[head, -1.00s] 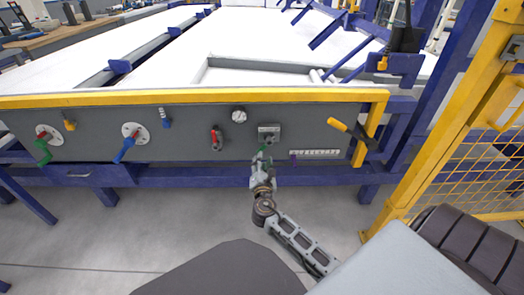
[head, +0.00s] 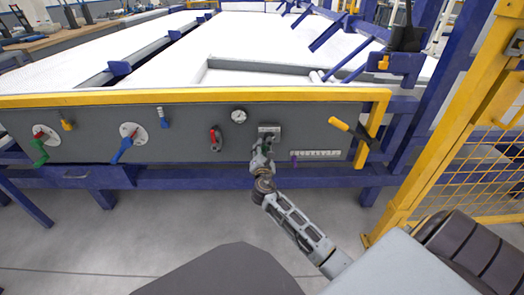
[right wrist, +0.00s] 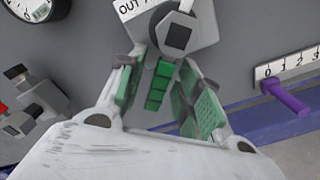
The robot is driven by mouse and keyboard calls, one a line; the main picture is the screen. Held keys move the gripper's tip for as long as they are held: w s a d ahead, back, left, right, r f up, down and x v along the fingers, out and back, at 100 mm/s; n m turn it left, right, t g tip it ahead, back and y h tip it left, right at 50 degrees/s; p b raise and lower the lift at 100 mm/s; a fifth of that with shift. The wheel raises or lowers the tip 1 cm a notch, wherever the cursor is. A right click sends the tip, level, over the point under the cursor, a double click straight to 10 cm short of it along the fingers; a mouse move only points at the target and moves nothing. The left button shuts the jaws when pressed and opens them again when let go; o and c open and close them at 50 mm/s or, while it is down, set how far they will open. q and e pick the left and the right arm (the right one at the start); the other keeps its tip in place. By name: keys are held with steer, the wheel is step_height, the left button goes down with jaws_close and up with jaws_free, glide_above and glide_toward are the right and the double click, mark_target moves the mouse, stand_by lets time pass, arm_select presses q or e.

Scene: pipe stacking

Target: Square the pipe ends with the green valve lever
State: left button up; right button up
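The green valve lever (right wrist: 158,88) hangs down from a grey hub on a plate marked OUT (right wrist: 200,22) in the right wrist view. In the head view its plate (head: 269,130) is on the grey panel right of centre; my gripper mostly hides the lever there. My right gripper (right wrist: 165,100) is open, its green-padded fingers on either side of the lever with gaps showing. In the head view the right gripper (head: 263,150) is just below the plate. My left gripper is not in view. No pipe ends can be made out.
The panel also carries a red handle (head: 215,138), a gauge (head: 239,116), a yellow-handled lever (head: 340,125), a scale with a purple pointer (head: 315,155), and blue (head: 122,150) and green (head: 40,152) levers at left. A yellow mesh fence (head: 465,150) stands at right.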

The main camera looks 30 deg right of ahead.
steer(key=shift+c, duration=0.3)
jaws_close()
